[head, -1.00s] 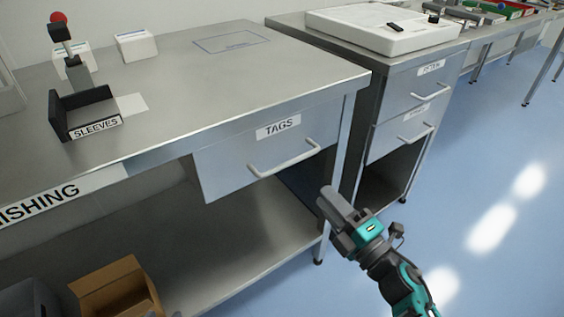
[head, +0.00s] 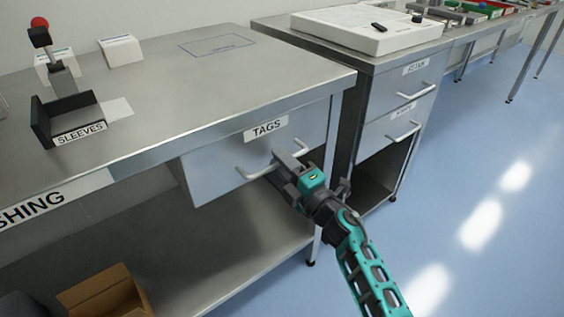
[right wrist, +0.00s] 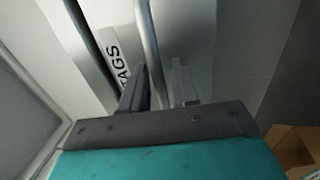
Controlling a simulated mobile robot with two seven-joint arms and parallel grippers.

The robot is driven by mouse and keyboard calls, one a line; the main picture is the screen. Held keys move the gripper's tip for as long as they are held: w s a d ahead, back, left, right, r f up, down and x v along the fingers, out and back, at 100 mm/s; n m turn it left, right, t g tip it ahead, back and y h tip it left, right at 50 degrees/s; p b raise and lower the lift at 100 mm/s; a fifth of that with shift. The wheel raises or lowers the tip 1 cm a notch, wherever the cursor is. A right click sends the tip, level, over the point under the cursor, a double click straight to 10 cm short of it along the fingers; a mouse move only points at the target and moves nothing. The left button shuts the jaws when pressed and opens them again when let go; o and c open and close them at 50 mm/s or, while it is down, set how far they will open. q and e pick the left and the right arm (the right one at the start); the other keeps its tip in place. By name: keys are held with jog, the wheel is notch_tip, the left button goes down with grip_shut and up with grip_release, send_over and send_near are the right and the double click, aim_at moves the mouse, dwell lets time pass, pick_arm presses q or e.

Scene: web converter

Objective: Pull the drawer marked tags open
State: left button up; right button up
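The drawer marked TAGS (head: 222,168) is a grey metal front under the left worktop and looks shut. Its label (head: 266,129) sits above a pale bar handle (head: 252,174). In the right wrist view the handle (right wrist: 148,35) runs between the two dark fingers (right wrist: 160,90), with a gap visible, so the gripper looks open around the bar. Whether a finger touches the bar cannot be told. The label (right wrist: 120,68) also shows there, partly hidden. My left gripper is not in view.
A second cabinet (head: 398,95) with two handled drawers stands to the right, its open lower bay beside my right arm. A sleeves holder (head: 72,118) stands on the worktop (head: 190,85). A cardboard box (head: 105,295) lies below. The blue floor at right is clear.

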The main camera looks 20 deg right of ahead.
jog(key=shift+c, duration=0.3)
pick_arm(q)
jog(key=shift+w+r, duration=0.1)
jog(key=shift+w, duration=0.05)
pick_arm(e)
grip_shut()
jog(key=shift+s, duration=0.15)
